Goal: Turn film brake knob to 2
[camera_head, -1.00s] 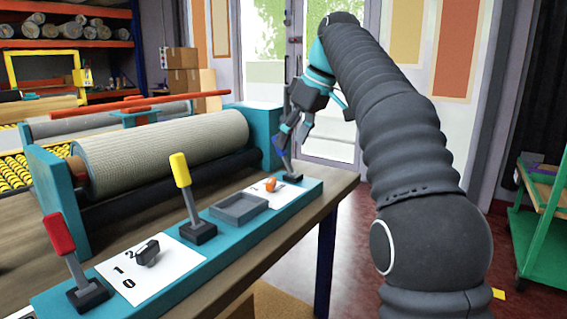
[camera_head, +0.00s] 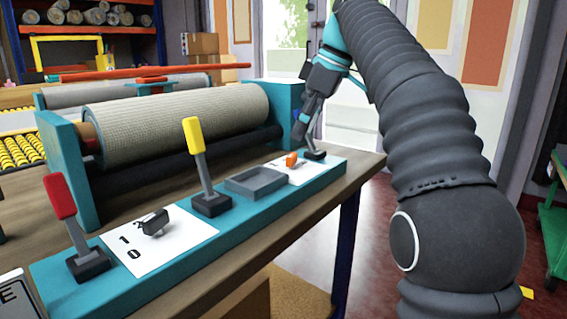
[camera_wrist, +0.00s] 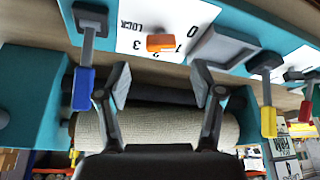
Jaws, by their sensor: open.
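Two knobs stand on the teal control strip (camera_head: 255,208); no name label is readable to tell which is the film brake's. A dark grey knob (camera_head: 156,222) sits on a white plate (camera_head: 187,243) marked 0, 1, 2. An orange knob (camera_head: 291,160) sits farther along; in the wrist view the orange knob (camera_wrist: 160,43) is on a white plate (camera_wrist: 196,14) marked LOCK, 3, 2, 1, 0. My gripper (camera_head: 304,128) is at the far end of the strip. In the wrist view my gripper (camera_wrist: 161,86) is open and empty, its fingers apart from the orange knob.
A blue-handled lever (camera_wrist: 84,88) stands beside the orange knob. A yellow lever (camera_head: 197,165) and a red lever (camera_head: 70,220) stand nearer along the strip. A shallow grey tray (camera_head: 255,183) lies between the plates. A carpet roll (camera_head: 175,125) lies behind.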

